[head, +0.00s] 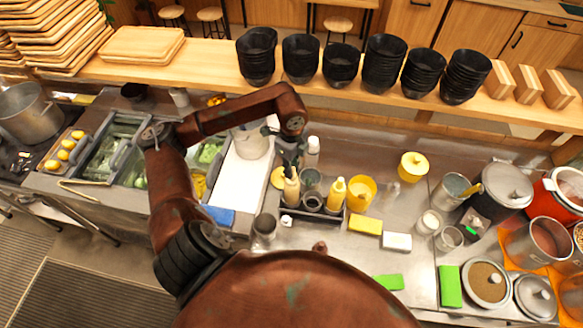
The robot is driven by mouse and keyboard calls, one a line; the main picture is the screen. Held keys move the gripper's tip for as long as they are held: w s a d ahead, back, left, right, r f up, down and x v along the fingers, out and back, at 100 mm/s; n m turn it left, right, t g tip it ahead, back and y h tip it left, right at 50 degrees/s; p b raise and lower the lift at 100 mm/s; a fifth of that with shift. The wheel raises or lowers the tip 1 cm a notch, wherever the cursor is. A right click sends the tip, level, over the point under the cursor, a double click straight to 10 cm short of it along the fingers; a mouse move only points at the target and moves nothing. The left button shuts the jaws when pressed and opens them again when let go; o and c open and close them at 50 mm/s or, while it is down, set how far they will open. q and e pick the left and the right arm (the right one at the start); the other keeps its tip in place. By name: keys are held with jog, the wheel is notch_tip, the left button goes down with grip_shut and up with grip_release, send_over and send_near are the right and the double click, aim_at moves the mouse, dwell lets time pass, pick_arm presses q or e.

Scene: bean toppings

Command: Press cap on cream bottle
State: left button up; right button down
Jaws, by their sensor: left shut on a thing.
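The cream bottle (291,190), a pale cream-coloured squeeze bottle, stands upright in a dark caddy on the steel counter. My left gripper (290,168) comes down from above onto its top, dark fingers shut there. The fingers hide the cap and nozzle, so I cannot tell how the cap sits. A yellow squeeze bottle (338,190) stands to the right in the same caddy. My right gripper is not in view.
A silver bottle with a white top (312,151) stands just behind the caddy. A yellow cup (361,189) and a yellow sponge (365,224) are to the right. A metal cup (264,227) is at the front left. Black bowls (300,58) line the back shelf.

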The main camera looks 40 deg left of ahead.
pick_arm(q)
jog(key=shift+f, duration=0.35)
jog(key=shift+f+b, duration=0.4)
jog(key=shift+b, duration=0.2)
jog(key=shift+f, duration=0.2)
dwell(0.4)
jog(key=o, duration=0.8)
jog(key=shift+c, duration=0.2)
jog(key=shift+o, duration=0.5)
jog(key=o, duration=0.4)
